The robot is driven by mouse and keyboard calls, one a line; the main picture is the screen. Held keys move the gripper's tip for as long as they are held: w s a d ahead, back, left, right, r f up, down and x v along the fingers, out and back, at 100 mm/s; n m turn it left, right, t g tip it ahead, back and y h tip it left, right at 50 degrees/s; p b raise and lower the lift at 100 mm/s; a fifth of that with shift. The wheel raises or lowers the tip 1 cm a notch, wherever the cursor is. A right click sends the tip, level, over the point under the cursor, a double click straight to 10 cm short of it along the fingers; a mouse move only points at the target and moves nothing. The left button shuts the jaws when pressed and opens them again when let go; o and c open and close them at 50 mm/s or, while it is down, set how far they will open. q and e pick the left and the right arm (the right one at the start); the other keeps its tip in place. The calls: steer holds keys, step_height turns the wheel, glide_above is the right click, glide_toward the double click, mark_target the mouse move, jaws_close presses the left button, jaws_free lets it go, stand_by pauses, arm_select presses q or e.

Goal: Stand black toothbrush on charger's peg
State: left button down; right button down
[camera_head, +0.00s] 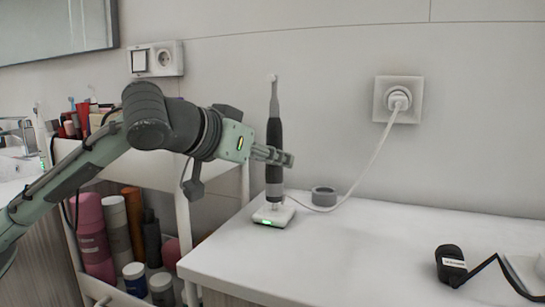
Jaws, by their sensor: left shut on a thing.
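The black toothbrush (274,134) stands upright, with a light brush head at its top. My left gripper (277,156) comes in from the left and is shut on the middle of its dark handle. The white charger (272,215), with a green light on its front, sits on the white counter directly below the toothbrush. The handle's lower end is right above the charger, with a small pale part between them. I cannot tell whether the toothbrush rests fully on the peg.
A grey ring-shaped object (324,196) lies right of the charger. The charger's white cable (373,163) runs to a wall socket (397,99). A black corded device (451,266) lies at right. A cart with several bottles (93,236) stands left. The counter's middle (375,245) is clear.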

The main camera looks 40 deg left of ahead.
mark_target(272, 110)
arm_select(q)
steer(key=shift+f+b, duration=0.85)
steer(key=shift+f, duration=0.2)
steer(key=c, duration=1.2)
jaws_free()
steer(key=shift+r, duration=0.1)
steer(key=shift+o, duration=0.2)
steer(key=shift+r, duration=0.1)
steer(key=shift+a+r, duration=0.2)
steer(key=shift+r, duration=1.6)
steer(key=shift+d+r, duration=0.15)
steer(key=shift+r, duration=0.5)
step_height(272, 110, up, 5)
steer(key=shift+f, duration=0.1)
